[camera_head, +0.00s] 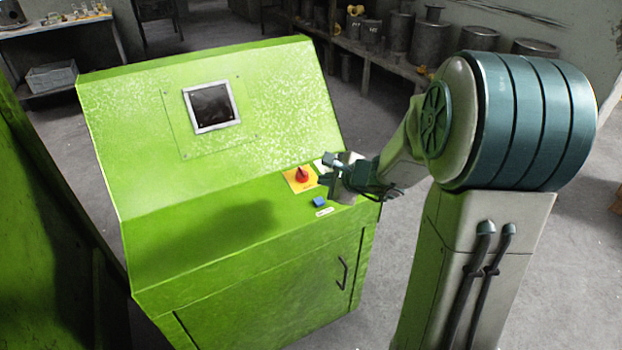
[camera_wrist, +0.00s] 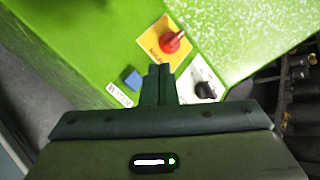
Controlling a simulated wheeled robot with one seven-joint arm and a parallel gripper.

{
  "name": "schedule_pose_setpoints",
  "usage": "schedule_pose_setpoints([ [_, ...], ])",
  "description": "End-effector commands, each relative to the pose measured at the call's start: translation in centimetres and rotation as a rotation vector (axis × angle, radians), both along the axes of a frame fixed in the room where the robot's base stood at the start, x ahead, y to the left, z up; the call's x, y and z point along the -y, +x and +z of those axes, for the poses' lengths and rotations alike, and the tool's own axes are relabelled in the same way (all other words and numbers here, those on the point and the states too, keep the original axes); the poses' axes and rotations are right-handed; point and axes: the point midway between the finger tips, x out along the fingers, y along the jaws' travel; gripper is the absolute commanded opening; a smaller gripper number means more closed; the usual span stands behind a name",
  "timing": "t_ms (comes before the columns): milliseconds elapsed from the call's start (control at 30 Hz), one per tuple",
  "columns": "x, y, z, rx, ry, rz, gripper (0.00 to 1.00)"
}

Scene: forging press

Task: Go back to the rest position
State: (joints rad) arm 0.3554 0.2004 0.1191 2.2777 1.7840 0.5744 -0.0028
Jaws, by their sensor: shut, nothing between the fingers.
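My gripper (camera_head: 326,179) is at the right end of the green control cabinet (camera_head: 220,250), over its narrow ledge. In the wrist view my gripper (camera_wrist: 159,68) has its two fingers together with nothing between them. The fingertips appear close to a red rotary knob (camera_wrist: 170,43) on a yellow plate, a blue button (camera_wrist: 133,80) and a black knob (camera_wrist: 205,90) on a white plate. In the head view the red knob (camera_head: 301,174) and the blue button (camera_head: 319,202) show left of the gripper. The black knob is hidden there. I cannot tell whether the fingertips touch anything.
The cabinet has a dark screen (camera_head: 211,106) on its sloped face and a door handle (camera_head: 342,272) in front. A green panel (camera_head: 50,230) stands at the left. A shelf with metal containers (camera_head: 400,32) is behind. Grey floor lies around the cabinet.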

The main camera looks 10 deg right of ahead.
Motion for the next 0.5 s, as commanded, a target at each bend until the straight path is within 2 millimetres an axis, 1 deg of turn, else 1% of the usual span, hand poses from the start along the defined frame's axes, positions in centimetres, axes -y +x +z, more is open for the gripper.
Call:
schedule_pose_setpoints([
  [167,-0.3,-0.2,0.4,0.004,-0.01,0.017,0.0],
  [267,-1.4,-1.1,1.8,0.018,-0.054,0.092,0.0],
  [367,-3.3,-3.1,3.8,0.041,-0.138,0.231,0.0],
  [500,-5.9,-7.0,6.6,0.07,-0.293,0.473,0.0],
])
